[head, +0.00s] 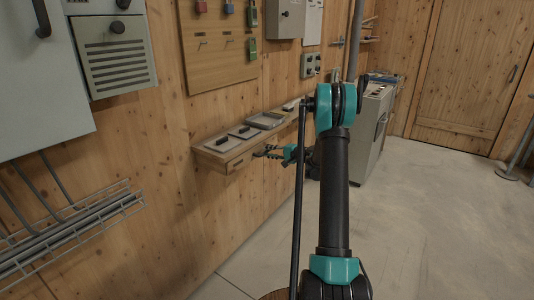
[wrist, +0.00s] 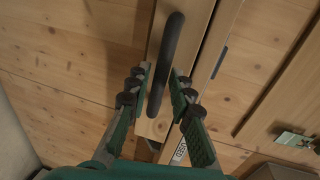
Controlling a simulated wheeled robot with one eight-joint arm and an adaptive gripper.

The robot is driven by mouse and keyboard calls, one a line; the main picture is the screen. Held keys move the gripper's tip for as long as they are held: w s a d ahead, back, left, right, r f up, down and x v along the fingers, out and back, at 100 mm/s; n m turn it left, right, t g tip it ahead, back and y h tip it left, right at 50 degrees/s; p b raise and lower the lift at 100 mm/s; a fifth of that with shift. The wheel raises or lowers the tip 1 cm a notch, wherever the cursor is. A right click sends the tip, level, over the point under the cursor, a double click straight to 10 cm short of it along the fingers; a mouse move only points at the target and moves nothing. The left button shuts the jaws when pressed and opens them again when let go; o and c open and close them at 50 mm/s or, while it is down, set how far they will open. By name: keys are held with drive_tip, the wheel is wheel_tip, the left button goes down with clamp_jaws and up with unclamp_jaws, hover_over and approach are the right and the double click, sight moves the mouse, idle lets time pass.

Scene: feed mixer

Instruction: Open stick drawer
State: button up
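A pale wooden drawer front with a long dark bar handle (wrist: 168,50) fills the middle of the wrist view. My gripper (wrist: 160,76) is open, with one finger on each side of the handle. Small gaps show between the fingers and the handle, so it does not look gripped. In the head view my gripper (head: 262,152) is at the front of the wooden wall shelf (head: 222,155), which holds the drawer. The drawer looks shut. A white label (wrist: 180,152) with dark lettering is partly hidden by the right finger.
Grey trays (head: 266,120) with dark items lie on the shelf top. A pegboard with padlocks (head: 252,48) hangs above. A wire rack with rods (head: 75,225) is at the lower left. A grey cabinet (head: 370,130) stands beyond my arm.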

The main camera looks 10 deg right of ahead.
drive_tip(key=shift+w+a+f, duration=0.1)
drive_tip(key=shift+w+a, duration=0.3)
drive_tip(key=shift+a, duration=0.05)
clamp_jaws()
